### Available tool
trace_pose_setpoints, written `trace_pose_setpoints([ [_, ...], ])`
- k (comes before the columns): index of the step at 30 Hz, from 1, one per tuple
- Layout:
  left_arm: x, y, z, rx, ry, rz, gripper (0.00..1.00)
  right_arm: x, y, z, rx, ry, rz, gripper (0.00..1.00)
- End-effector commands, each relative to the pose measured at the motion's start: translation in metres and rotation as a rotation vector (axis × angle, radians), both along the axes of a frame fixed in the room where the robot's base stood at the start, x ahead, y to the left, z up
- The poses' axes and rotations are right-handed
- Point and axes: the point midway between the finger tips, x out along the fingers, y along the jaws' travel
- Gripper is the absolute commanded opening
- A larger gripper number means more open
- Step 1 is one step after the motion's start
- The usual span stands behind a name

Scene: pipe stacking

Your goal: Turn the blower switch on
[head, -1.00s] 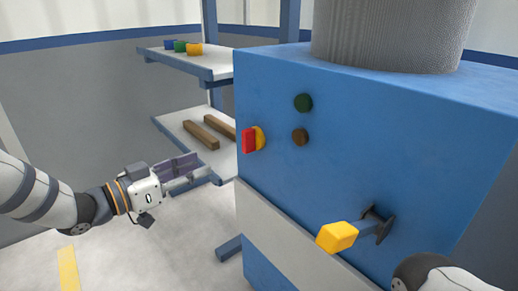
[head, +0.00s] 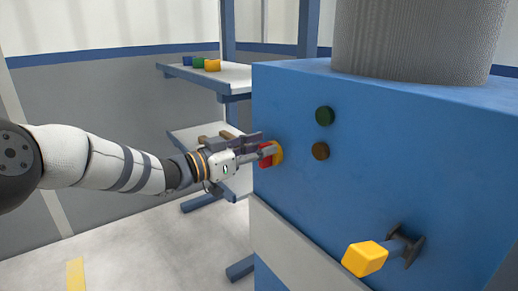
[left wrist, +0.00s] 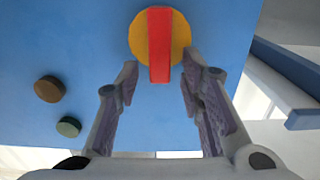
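The blower switch is a red handle (head: 266,158) on a yellow round plate (head: 279,152), on the front of the blue machine. In the left wrist view the red handle (left wrist: 159,45) lies upright in the picture across the yellow plate (left wrist: 180,35). My left gripper (head: 258,150) is at the switch, its fingers pointing at it and partly covering it. In the left wrist view the left gripper (left wrist: 160,68) is open, with a finger on either side of the handle's near end and gaps between. Contact cannot be told. My right gripper is not in view.
The blue machine (head: 370,190) has a green button (head: 325,116), a brown button (head: 320,151) and a yellow-handled lever (head: 365,258) sticking out. Behind my left arm stands a shelf (head: 235,75) with small coloured blocks (head: 202,63). The floor at left is free.

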Motion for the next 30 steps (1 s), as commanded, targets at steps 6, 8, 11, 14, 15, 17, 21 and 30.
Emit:
trace_pose_setpoints([
  [6,0.0,0.0,0.0,0.0,0.0,0.0,0.03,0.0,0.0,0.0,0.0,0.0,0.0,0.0],
  [8,0.0,0.001,0.0,0.0,0.0,0.0,0.0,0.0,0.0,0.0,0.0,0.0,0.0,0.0],
  [11,0.0,0.001,0.0,0.001,-0.001,0.0,0.0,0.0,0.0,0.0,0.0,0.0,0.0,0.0],
  [14,0.0,0.001,0.0,0.003,-0.004,0.0,0.0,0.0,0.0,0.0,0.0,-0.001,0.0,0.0],
  [15,0.0,0.0,0.0,0.005,-0.007,0.0,0.0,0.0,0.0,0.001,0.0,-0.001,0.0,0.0],
  [17,-0.001,0.0,0.001,0.012,-0.017,0.0,0.0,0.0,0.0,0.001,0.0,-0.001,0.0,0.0],
  [21,-0.002,-0.001,0.001,0.045,-0.061,-0.001,0.0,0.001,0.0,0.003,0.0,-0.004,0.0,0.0],
  [30,-0.007,-0.005,0.001,0.186,-0.256,-0.001,0.0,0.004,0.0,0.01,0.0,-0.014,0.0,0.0],
])
